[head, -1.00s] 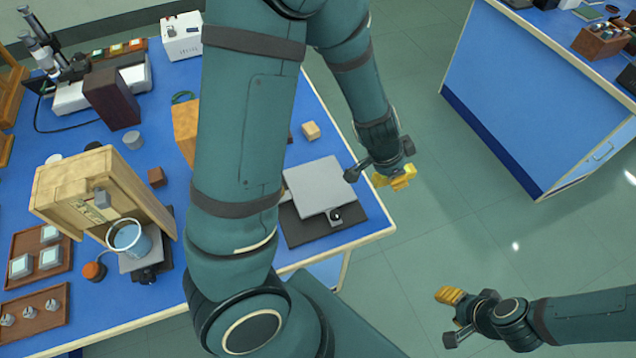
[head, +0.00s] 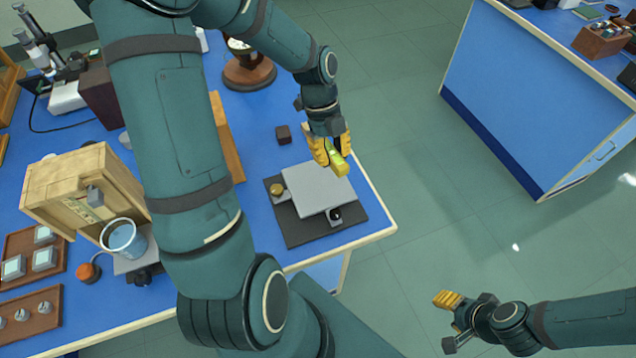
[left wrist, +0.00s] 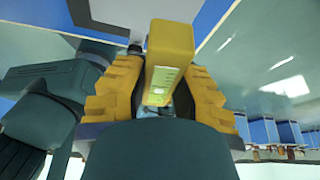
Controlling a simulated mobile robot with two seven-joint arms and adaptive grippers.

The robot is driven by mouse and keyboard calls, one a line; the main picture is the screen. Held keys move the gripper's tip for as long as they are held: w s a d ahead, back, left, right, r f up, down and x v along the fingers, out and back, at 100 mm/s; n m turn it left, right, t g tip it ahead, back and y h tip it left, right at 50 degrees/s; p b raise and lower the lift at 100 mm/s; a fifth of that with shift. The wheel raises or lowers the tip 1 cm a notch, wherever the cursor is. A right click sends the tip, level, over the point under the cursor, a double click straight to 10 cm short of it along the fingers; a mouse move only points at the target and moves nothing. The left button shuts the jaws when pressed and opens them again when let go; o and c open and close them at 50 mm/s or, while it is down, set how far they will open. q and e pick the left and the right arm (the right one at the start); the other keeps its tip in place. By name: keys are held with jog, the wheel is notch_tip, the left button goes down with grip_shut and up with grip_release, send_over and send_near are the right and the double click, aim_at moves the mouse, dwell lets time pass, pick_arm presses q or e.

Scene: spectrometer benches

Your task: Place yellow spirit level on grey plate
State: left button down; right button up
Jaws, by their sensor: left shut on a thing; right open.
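The yellow spirit level (head: 338,165) is held in my left gripper (head: 329,151), above the far right edge of the grey plate (head: 312,190). In the left wrist view, the yellow spirit level (left wrist: 170,55) stands between the yellow fingers of my left gripper (left wrist: 160,100), with its pale vial window showing. The plate is a light grey square, raised on a dark base (head: 295,228), and its top looks bare. I cannot tell whether the level touches the plate. My right gripper (head: 450,310) is open and empty, over the floor at the lower right.
The dark base has a round brass piece (head: 277,190) and a black knob (head: 335,214). A small dark block (head: 283,134) lies behind the plate. The bench's right edge is close.

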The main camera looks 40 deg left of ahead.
pick_arm(q)
jog(key=s+a+m, duration=0.1)
jog(key=s+a, duration=0.1)
jog(key=b, duration=0.2)
send_over(319, 186)
jog(key=shift+m+g, duration=0.3)
jog(key=f, duration=0.5)
jog(key=shift+w+a, duration=0.25)
jog(key=shift+a, duration=0.15)
jog(key=shift+f+b, duration=0.3)
jog(key=shift+f, duration=2.05)
jog(key=shift+f, duration=0.1)
jog(key=c, duration=0.9)
grip_release()
jog(key=p+v, duration=0.2)
jog(key=v, duration=1)
jog(key=shift+d+p, duration=0.1)
jog(key=shift+p, duration=0.3)
